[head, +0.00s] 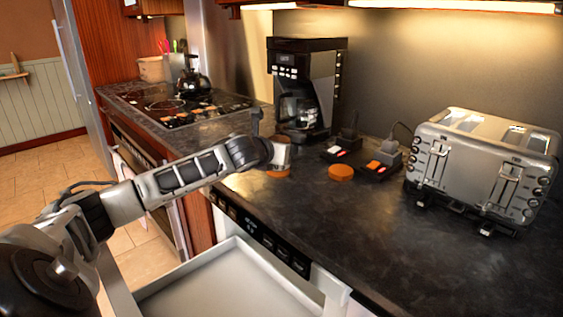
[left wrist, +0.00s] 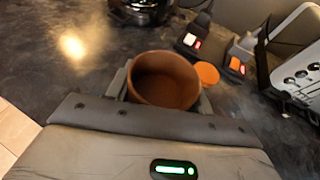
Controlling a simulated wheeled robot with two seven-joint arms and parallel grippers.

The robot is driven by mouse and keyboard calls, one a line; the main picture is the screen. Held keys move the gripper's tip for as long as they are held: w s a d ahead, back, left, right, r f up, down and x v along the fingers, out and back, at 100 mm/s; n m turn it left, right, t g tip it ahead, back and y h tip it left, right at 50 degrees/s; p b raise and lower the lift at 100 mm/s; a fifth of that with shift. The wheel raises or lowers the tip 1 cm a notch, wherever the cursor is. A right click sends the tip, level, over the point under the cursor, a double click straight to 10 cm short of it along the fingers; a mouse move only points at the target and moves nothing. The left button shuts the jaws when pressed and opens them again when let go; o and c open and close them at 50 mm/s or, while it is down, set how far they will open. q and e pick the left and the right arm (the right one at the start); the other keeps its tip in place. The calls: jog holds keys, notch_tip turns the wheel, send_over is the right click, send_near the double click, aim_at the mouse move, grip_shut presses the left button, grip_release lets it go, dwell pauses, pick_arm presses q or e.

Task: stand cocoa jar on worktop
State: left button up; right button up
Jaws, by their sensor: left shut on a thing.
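The cocoa jar (left wrist: 165,82) is a round, brown-orange vessel. In the left wrist view it sits between the two fingers of my left gripper (left wrist: 165,92), which is shut on it. In the head view my left gripper (head: 281,154) is over the dark worktop (head: 310,215) near its front-left part. Most of the jar is hidden there by the gripper; an orange part (head: 277,172) shows below. The jar looks upright, at or close to the worktop surface; I cannot tell whether it touches. My right gripper is not in view.
An orange disc (head: 341,172) lies to the right, near two small dark devices (head: 376,166). A coffee maker (head: 305,90) stands behind, a toaster (head: 480,170) at right, a hob (head: 175,104) at left. An open white drawer (head: 170,296) juts out below. The front worktop is clear.

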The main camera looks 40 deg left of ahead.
pick_arm(q)
jog(key=shift+w+a+f, duration=0.2)
jog(key=shift+w+f, duration=0.3)
jog(key=shift+f, duration=0.05)
jog(key=shift+w+f, duration=0.15)
jog(key=shift+f, duration=1.55)
jog(key=shift+f, duration=0.2)
jog(key=o, duration=1.1)
